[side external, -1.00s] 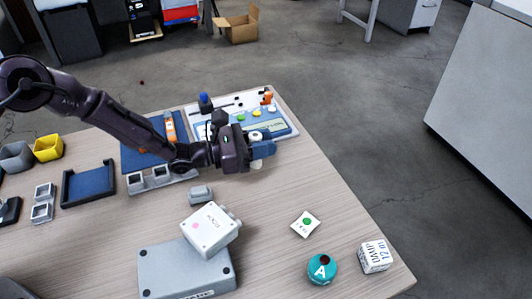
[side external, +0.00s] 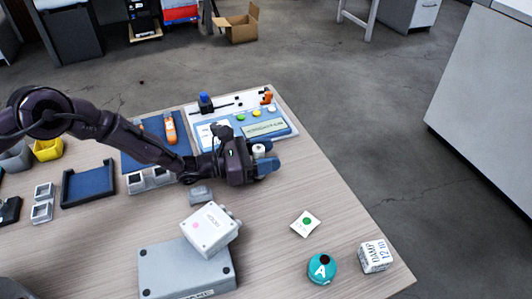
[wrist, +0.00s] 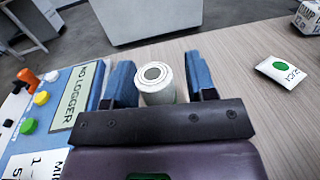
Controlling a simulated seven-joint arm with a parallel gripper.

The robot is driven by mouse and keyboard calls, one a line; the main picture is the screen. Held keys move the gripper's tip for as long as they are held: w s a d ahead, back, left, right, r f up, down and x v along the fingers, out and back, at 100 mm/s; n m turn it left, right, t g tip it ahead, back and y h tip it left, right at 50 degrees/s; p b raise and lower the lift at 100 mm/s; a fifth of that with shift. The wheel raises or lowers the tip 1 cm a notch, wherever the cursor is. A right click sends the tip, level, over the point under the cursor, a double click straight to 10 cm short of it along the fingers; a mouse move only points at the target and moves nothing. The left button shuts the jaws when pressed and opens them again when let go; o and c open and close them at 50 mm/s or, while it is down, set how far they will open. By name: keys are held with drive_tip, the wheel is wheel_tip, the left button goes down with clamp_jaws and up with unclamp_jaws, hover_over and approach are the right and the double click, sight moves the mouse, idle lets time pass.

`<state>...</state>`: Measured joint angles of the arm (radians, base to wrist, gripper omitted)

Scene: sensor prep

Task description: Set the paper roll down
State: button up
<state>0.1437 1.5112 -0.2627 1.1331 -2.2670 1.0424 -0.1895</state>
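The paper roll (wrist: 157,85) is a short white cylinder with a grey core end, upright between the two blue fingers of my gripper (wrist: 162,80). In the wrist view a narrow gap shows between the roll and the right finger, and the left finger is close against or beside it. The gripper looks slightly open around it. In the side view the roll (side external: 259,151) shows at the gripper (side external: 262,160), low over the wooden table (side external: 290,190). The roll's bottom is hidden, so its contact with the table cannot be seen.
The logger board (side external: 240,133) with coloured buttons lies just behind my gripper. Grey boxes (side external: 187,273) are in front.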

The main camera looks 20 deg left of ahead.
drive_tip(key=shift+r, duration=0.15)
drive_tip(key=v, duration=0.3)
drive_tip(key=s+r+m+g+h, duration=0.1)
drive_tip(key=s+r+m+g, duration=0.3)
drive_tip(key=r, duration=0.5)
drive_tip(key=s+r+m+g, duration=0.2)
drive_tip(key=r+m, duration=0.4)
drive_tip(key=r, duration=0.4)
drive_tip(key=s+a+r+m+g+y, duration=0.3)
drive_tip(key=s+r+m, duration=0.3)
drive_tip(key=s+m, duration=0.15)
drive_tip(key=s+a+r+m+t+y, duration=0.1)
drive_tip(key=s+a+r+m+y, duration=0.1)
drive_tip(key=s+a+y, duration=0.2)
drive_tip(key=s+a+r+m+t+y, duration=0.1)
drive_tip(key=s+a+m+y, duration=0.2)
drive_tip(key=s+a, duration=0.6)
drive_tip(key=s+a+r+m+t+y, duration=0.1)
drive_tip(key=s+a+r+m+y, duration=0.1)
drive_tip(key=s+a+y, duration=0.3)
drive_tip(key=s+a+m, duration=0.1)
drive_tip(key=s+a, duration=0.1)
drive_tip(key=a, duration=0.2)
drive_tip(key=shift+s+r+t, duration=0.3)
drive_tip(key=shift+s+r, duration=0.05)
